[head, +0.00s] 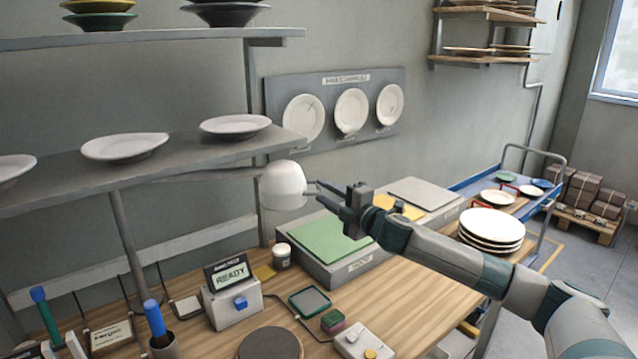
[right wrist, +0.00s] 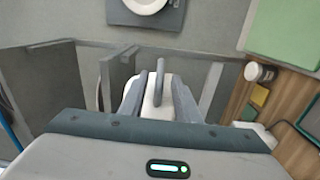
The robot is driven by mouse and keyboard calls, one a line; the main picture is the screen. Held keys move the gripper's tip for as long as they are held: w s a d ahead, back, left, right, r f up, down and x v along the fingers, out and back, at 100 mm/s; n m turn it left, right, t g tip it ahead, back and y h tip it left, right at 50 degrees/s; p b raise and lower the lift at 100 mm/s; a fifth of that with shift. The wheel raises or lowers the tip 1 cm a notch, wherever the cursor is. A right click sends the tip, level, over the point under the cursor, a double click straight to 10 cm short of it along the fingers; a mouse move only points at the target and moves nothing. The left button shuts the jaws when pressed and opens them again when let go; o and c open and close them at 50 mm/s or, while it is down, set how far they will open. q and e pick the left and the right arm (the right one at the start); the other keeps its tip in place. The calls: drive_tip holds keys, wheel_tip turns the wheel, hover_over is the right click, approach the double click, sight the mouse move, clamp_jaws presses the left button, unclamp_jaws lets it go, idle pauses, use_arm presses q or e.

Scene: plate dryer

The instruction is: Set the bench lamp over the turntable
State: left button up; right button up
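The bench lamp has a white domed shade (head: 283,187) on a thin arm that reaches in from the left under the lower shelf. The turntable is likely the dark round disc (head: 270,345) at the bottom of the bench, in front of and below the shade. My right gripper (head: 312,192) is at the right side of the shade, fingers pointing at it. In the right wrist view its fingers (right wrist: 158,100) stand apart, with a grey bar (right wrist: 159,78) between them and gaps on both sides. The white shade shows behind the bar. My left gripper is out of view.
A grey box with a green mat (head: 328,238) stands behind the bench's middle. A sign box (head: 232,302), a small jar (head: 281,256) and a button box (head: 362,341) are around the disc. Shelves with plates (head: 125,147) hang at left; stacked plates (head: 491,229) stand right.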

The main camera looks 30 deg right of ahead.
sight(319, 186)
drive_tip(key=shift+w+a+p, duration=0.15)
drive_tip(key=shift+w+p, duration=0.3)
drive_tip(key=shift+w, duration=1.1)
clamp_jaws()
